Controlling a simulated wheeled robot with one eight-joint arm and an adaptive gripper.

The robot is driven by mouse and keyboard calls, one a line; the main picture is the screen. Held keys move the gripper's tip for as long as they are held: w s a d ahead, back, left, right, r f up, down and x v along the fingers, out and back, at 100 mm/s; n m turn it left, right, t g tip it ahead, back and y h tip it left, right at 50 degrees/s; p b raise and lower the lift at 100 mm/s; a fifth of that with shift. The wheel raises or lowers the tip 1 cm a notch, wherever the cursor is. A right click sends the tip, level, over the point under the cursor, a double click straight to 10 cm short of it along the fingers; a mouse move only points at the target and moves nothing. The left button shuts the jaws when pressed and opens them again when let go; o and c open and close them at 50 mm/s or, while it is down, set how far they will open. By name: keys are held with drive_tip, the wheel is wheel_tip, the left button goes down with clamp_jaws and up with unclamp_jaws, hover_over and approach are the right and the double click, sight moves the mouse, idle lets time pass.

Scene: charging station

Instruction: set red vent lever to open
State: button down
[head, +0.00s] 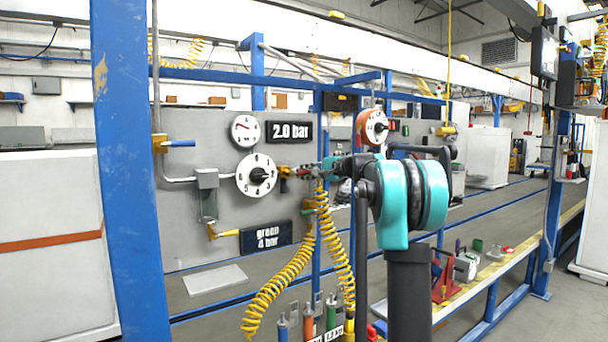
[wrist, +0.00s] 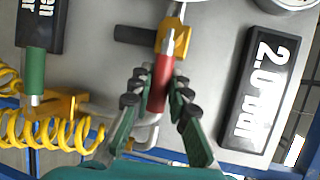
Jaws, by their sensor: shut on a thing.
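The red vent lever (wrist: 161,84) sits between my fingers in the wrist view, joined to a yellow valve body (wrist: 181,38) on the grey panel. My gripper (wrist: 158,88) is shut on the lever, with black finger pads along both its sides. The lever runs from the valve down toward my palm; its lower end is partly hidden. In the head view my gripper (head: 306,171) reaches left to the yellow valve (head: 284,172), just right of a white numbered dial (head: 256,174). There the lever is too small and covered to make out.
A "2.0 bar" sign (head: 290,131) and round gauge (head: 245,130) are above the dial. A "green 4 bar" sign (head: 266,237) is below. A blue-handled valve (head: 180,143) is at left. Yellow coiled hoses (head: 287,275) hang below my gripper. A blue post (head: 131,170) stands in front.

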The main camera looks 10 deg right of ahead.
drive_tip(key=shift+f, duration=0.1)
idle(0.4)
drive_tip(key=shift+f+m+y, duration=0.4)
drive_tip(key=shift+f+m, duration=0.05)
drive_tip(key=shift+m, duration=0.25)
drive_tip(key=s+a+f+m+t, duration=0.1)
drive_tip(key=a+f+m+t, duration=0.1)
drive_tip(key=m, duration=0.7)
drive_tip(key=s+a+f+m+t, duration=0.1)
drive_tip(key=a+f+m+t, duration=0.1)
drive_tip(key=m+t, duration=0.3)
drive_tip(key=shift+s+a+f+m+y, duration=0.3)
drive_tip(key=shift+a+m, duration=0.2)
drive_tip(key=shift+m, duration=1.4)
drive_tip(key=shift+t, duration=0.3)
drive_tip(key=c, duration=1.4)
unclamp_jaws()
drive_tip(key=shift+c, duration=0.2)
